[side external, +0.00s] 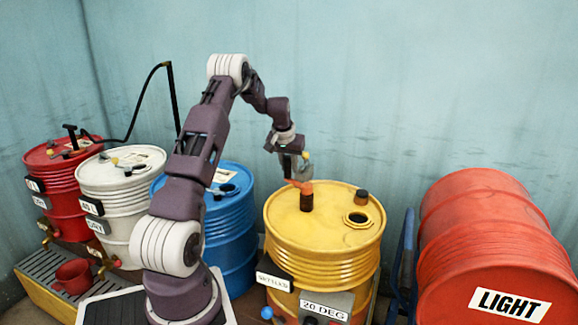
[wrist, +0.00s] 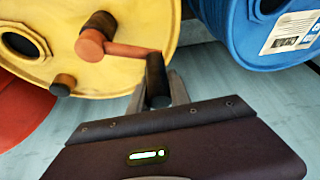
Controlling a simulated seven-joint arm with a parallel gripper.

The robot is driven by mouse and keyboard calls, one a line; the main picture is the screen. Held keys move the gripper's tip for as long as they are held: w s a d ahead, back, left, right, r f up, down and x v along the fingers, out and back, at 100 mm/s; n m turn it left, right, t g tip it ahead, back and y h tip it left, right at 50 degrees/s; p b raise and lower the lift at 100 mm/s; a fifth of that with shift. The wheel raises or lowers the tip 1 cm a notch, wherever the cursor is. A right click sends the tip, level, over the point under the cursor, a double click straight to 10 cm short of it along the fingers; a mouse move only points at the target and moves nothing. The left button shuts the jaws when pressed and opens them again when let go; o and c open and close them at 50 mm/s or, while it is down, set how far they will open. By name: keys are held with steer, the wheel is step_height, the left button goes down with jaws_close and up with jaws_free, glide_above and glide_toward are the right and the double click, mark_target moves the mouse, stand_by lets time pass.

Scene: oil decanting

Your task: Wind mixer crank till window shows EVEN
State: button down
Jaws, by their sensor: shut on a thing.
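The yellow drum (side external: 320,238) stands right of my arm. Its mixer crank has a dark hub post (side external: 306,202) and an orange arm (side external: 297,184) on the lid. My gripper (side external: 304,170) is at the outer end of that arm, over the lid's back left side. In the wrist view the orange arm (wrist: 130,50) runs to a dark upright handle (wrist: 157,80), and my gripper (wrist: 160,92) is shut on it. A plate on the drum's front (side external: 274,281) carries small lettering that I cannot read surely. Another label (side external: 325,308) reads 20 DEG.
The yellow lid also has a dark cap (side external: 361,197) and an open bung hole (side external: 358,218). A blue drum (side external: 232,235) stands close on the left, then white (side external: 122,180) and red (side external: 65,185) drums. A red drum marked LIGHT (side external: 490,245) lies at right.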

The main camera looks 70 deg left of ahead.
mark_target(285, 157)
steer(key=shift+w+d+f, duration=0.15)
steer(key=shift+w+d, duration=0.4)
steer(key=shift+d, duration=0.25)
steer(key=c, duration=1.3)
jaws_free()
steer(key=shift+o, duration=0.5)
steer(key=shift+a, duration=0.25)
steer(key=shift+r, duration=0.2)
steer(key=shift+s+d+r, duration=0.1)
steer(key=shift+s+r, duration=0.45)
steer(key=shift+r, duration=0.7)
steer(key=shift+s+d+r, duration=0.1)
steer(key=shift+s+r, duration=0.45)
steer(key=shift+r, duration=0.65)
steer(key=shift+s+r, duration=0.55)
steer(key=shift+r, duration=0.7)
